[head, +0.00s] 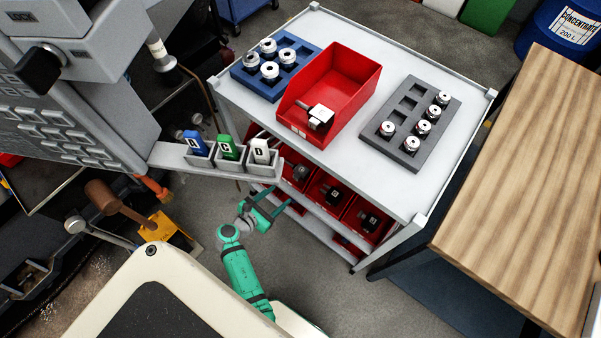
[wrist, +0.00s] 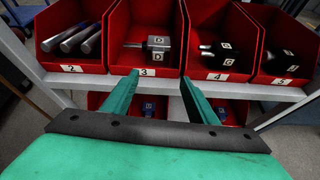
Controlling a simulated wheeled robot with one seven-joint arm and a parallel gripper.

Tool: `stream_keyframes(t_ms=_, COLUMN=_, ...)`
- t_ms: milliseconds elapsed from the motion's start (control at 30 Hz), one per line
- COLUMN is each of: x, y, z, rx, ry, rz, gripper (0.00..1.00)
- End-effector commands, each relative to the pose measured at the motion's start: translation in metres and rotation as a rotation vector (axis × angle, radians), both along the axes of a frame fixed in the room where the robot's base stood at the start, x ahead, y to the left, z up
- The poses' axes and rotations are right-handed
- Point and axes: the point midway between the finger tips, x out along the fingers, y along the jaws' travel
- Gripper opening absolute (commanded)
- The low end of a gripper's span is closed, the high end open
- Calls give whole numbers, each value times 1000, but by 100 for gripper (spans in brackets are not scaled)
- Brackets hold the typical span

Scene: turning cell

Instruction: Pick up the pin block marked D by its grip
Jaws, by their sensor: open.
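In the wrist view, a grey block marked D (wrist: 160,47) lies in the red bin labelled 3, with a rod-like part pointing left. My gripper (wrist: 158,80) is open and empty in front of and below that bin, its two green fingers apart. In the head view my gripper (head: 280,196) is beside the cart's lower shelf.
Bin 5 holds another dark block. A shelf edge (wrist: 200,86) runs under the bins, with more bins below. The grey holder arm (head: 215,163) overhangs near my gripper.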

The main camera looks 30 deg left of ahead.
Motion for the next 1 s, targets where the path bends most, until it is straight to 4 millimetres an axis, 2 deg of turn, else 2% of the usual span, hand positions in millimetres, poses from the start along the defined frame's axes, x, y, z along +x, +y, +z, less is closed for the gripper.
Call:
stream_keyframes(t_ms=100, x=9, y=8, z=9, rx=-71, ry=-41, rz=22, gripper=53)
stream_keyframes(t_ms=200, x=19, y=9, z=9, rx=-91, ry=-52, rz=27, gripper=53)
stream_keyframes(t_ms=400, x=46, y=7, z=-3, rx=-92, ry=-52, rz=27, gripper=53)
stream_keyframes(t_ms=733, x=69, y=3, z=-13, rx=-88, ry=-49, rz=26, gripper=53)
stream_keyframes(t_ms=1000, x=103, y=-1, z=-26, rx=-88, ry=-49, rz=26, gripper=53)
